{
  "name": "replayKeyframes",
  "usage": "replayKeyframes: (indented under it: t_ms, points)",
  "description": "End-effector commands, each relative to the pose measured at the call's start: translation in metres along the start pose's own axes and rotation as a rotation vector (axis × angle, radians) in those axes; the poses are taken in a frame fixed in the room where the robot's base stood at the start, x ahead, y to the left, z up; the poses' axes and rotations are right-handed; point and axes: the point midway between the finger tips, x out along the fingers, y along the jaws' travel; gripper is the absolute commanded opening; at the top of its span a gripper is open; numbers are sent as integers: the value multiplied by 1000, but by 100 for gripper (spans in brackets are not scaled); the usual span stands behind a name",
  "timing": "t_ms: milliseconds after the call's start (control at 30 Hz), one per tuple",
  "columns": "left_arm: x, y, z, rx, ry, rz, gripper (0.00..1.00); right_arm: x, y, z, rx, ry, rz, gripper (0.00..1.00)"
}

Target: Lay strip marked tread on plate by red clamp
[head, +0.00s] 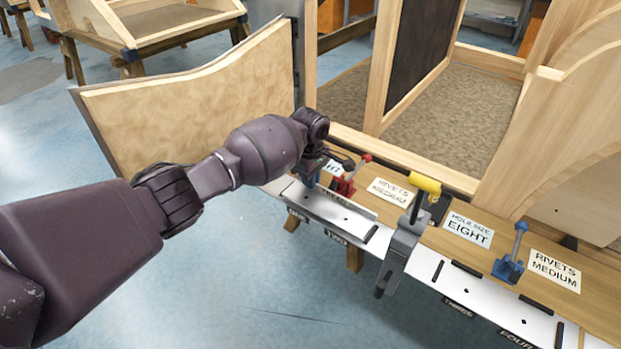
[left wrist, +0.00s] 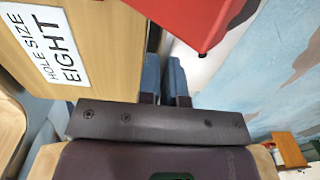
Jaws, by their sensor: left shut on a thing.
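The grey metal strip marked TREAD (head: 345,213) lies lengthwise along the front edge of the bench, over the white plate area beside the red clamp. The red clamp (head: 345,186) stands just behind it, its lever tilted up; its red body also fills the top of the left wrist view (left wrist: 185,18). My left gripper (head: 311,170) is at the strip's left part, left of the red clamp, with its fingers pointing down. It is shut on the strip; in the left wrist view its blue fingers (left wrist: 165,78) hide the grip. I cannot tell whether the strip touches the plate. My right gripper is out of view.
A blue clamp (head: 510,268) stands farther right. Printed cards, such as HOLE SIZE EIGHT (head: 468,229), lie behind. A wooden door panel (head: 205,100) stands open at left.

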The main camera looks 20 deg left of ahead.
Motion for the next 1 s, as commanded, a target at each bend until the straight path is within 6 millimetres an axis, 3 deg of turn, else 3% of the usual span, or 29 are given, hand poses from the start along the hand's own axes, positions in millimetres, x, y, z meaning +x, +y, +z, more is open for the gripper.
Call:
replayKeyframes:
  t_ms: [1000]
  points:
    - [8,0,0,0,-1,1,0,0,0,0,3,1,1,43]
